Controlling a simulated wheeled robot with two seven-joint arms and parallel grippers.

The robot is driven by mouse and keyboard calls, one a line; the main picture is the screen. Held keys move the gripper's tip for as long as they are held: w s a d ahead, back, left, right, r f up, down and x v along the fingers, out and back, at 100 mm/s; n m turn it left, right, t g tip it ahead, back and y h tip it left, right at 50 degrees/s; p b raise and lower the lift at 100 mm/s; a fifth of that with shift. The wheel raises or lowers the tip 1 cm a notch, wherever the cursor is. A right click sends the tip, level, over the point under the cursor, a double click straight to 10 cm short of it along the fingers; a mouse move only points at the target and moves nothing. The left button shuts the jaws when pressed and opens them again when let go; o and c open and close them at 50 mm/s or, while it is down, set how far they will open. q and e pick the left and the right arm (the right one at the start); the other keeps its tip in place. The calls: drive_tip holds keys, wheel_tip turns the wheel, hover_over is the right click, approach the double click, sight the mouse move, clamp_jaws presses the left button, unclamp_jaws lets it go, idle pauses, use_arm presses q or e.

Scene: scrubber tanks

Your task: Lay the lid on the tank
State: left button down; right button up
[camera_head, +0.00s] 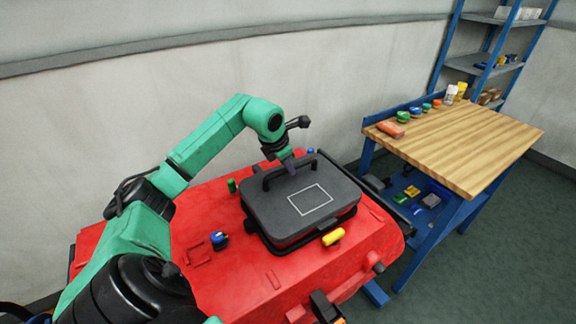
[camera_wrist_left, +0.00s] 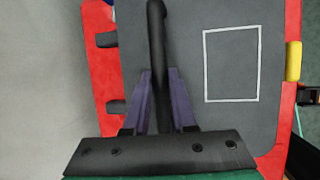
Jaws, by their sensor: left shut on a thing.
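The lid (camera_head: 275,207) is a dark grey slab with a white square outline on top and a black bar handle (camera_head: 273,174). It is over the black-rimmed opening on top of the red tank (camera_head: 190,258). I cannot tell whether it rests on the rim or is slightly above it. My left gripper (camera_head: 290,164) is shut on the handle from above. In the left wrist view its purple fingers (camera_wrist_left: 160,78) stand either side of the handle bar, over the lid (camera_wrist_left: 270,115). The lid hides the opening.
Around the lid are a yellow latch or knob (camera_head: 333,237), a blue knob (camera_head: 219,240) and a green knob (camera_head: 231,186). A wooden-topped blue workbench (camera_head: 465,140) with small items stands to the right. A pale wall is behind. Green floor is clear at the lower right.

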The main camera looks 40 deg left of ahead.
use_arm(q)
drive_tip(key=shift+f+b, duration=0.5)
drive_tip(key=shift+f, duration=0.05)
drive_tip(key=shift+f+b, duration=0.55)
drive_tip(key=shift+f, duration=0.15)
drive_tip(key=shift+f, duration=0.1)
drive_tip(key=shift+f+b, duration=0.3)
drive_tip(key=shift+b, duration=0.05)
drive_tip(key=shift+f, duration=0.15)
idle(0.6)
drive_tip(key=c, duration=0.7)
unclamp_jaws()
drive_tip(key=shift+d, duration=0.1)
